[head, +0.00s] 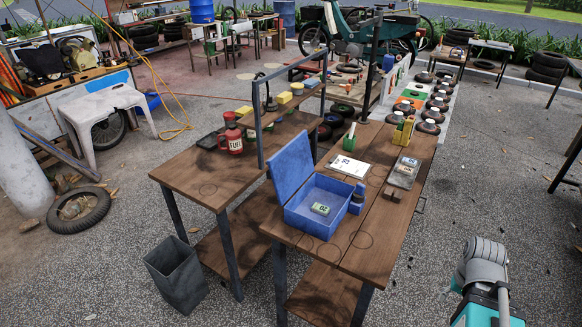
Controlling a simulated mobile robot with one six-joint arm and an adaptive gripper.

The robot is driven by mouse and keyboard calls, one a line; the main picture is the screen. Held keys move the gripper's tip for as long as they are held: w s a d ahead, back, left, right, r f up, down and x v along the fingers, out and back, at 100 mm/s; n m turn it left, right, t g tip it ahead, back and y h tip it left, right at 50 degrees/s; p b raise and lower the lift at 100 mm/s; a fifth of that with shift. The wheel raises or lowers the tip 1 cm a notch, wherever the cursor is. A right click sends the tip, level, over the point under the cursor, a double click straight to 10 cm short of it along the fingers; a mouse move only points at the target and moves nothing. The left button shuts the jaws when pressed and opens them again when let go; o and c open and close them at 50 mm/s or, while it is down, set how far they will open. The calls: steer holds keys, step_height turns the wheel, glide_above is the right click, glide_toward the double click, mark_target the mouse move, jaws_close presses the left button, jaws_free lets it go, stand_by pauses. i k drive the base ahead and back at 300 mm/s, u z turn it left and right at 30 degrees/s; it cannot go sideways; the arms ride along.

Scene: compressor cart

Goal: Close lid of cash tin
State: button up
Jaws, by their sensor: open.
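The blue cash tin (303,222) stands near the front edge of the wooden table, its lid (291,165) open and standing up, leaning back over the left side. A small green and white item (320,209) lies on the tin's floor. My gripper is not in view; only a grey and teal part of my arm shows at the bottom right, well apart from the tin.
A small blue object (357,198) stands against the tin's right side. A white card (349,166) lies behind it, and a grey tray (404,173) lies at the right. A grey bin (176,273) stands on the gravel at front left. Open gravel lies right of the table.

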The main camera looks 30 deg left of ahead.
mark_target(290, 166)
steer(key=z, duration=3)
steer(key=k, duration=2)
steer(key=u, duration=0.05)
